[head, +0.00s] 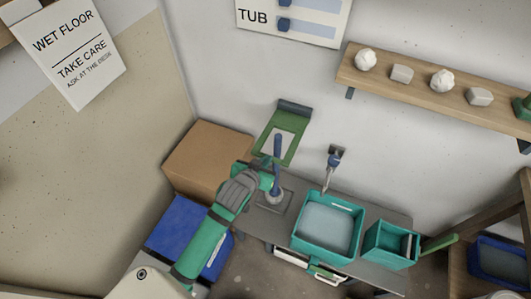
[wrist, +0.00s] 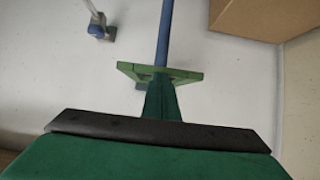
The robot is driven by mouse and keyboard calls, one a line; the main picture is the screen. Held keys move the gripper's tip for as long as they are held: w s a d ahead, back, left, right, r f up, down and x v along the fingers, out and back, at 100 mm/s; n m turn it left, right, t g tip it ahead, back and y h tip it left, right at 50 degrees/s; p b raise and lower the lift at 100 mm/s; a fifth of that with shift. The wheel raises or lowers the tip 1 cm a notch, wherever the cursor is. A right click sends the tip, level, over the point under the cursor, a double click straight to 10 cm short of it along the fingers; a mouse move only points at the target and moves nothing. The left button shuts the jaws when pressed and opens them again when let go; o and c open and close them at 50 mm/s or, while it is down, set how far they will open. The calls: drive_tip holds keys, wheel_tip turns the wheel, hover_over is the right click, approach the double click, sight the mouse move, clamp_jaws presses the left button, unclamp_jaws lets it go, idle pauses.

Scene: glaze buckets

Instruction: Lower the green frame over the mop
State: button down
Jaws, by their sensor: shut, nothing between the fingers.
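The green frame (head: 267,147) is at the wall, with a pale opening and a dark bar at its top. The mop (head: 277,150) stands upright below and in front of it, with its blue handle up and its pale head on a dark grey plate. My gripper (head: 266,169) is beside the handle and overlaps it in the head view; I cannot tell whether they touch. In the wrist view the gripper (wrist: 160,82) is shut and empty, with the blue mop handle (wrist: 163,30) beyond it. A lighter green crosspiece lies at the fingertips; whether it belongs to the frame is unclear.
A cardboard box (head: 208,160) stands left of the mop. A teal tub (head: 328,260) and smaller teal bin (head: 372,257) stand on the grey bench. A wooden shelf (head: 420,88) is above right.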

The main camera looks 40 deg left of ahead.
drive_tip(key=f, duration=0.4)
drive_tip(key=shift+s+d, duration=0.1)
drive_tip(key=shift+s, duration=0.25)
drive_tip(key=shift+d, duration=0.1)
wheel_tip(320, 180, up, 5)
drive_tip(key=s+d+r, duration=0.2)
drive_tip(key=s, duration=0.7)
drive_tip(key=shift+s+r, duration=0.2)
drive_tip(key=shift+r, duration=0.05)
idle(0.6)
